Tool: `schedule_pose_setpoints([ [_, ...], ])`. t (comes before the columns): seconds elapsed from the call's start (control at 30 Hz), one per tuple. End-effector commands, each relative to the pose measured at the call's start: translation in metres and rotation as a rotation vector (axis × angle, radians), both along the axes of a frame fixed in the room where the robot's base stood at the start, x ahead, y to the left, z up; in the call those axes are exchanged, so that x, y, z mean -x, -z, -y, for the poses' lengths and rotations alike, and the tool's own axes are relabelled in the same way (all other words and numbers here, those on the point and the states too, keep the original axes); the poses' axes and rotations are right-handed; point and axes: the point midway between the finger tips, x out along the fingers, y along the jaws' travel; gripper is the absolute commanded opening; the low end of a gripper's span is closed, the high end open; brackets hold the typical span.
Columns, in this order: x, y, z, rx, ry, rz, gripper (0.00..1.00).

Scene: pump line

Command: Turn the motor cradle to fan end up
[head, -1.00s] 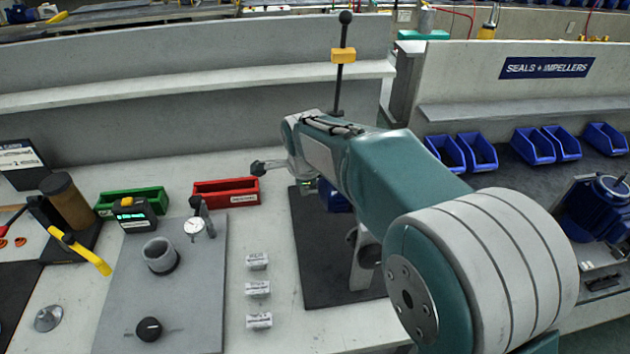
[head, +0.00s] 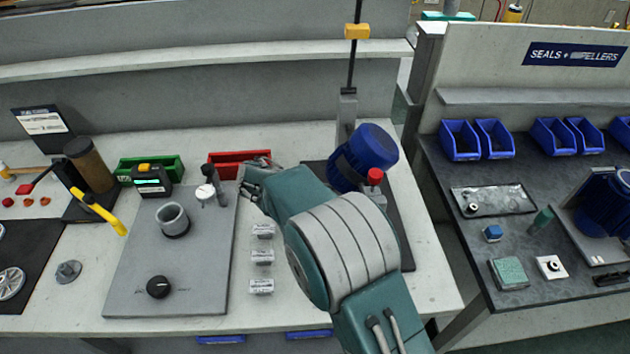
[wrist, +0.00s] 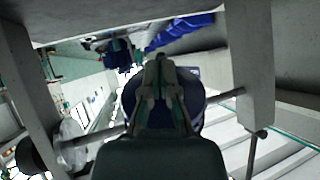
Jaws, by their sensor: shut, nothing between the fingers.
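The blue motor (head: 362,158) sits tilted in its cradle on the bench in the head view, its rounded end toward the upper right. A red knob (head: 375,177) tops a post at its front right. In the wrist view the dark motor body (wrist: 130,98) hangs on a horizontal shaft (wrist: 222,97) between two grey uprights. My gripper (wrist: 161,62) is shut and empty in front of the motor; I cannot tell whether it touches.
A grey plate (head: 130,270) with a cup, dial gauge and black knob lies left. Small labelled blocks (head: 262,257) stand beside it. Green (head: 150,166) and red (head: 238,158) bins stand behind. A tall pole (head: 352,70) rises behind the motor. A dark side bench stands right.

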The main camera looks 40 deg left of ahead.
Motion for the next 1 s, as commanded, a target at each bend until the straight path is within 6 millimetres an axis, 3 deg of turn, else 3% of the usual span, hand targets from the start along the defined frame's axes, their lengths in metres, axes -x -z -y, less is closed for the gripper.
schedule_pose_setpoints([
  [0.23,-0.011,0.020,0.011,0.172,0.001,0.139,0.00],
  [0.6,-0.027,0.031,0.032,0.159,0.001,0.132,0.00],
  [1.0,-0.034,0.036,0.038,0.159,0.001,0.130,0.00],
])
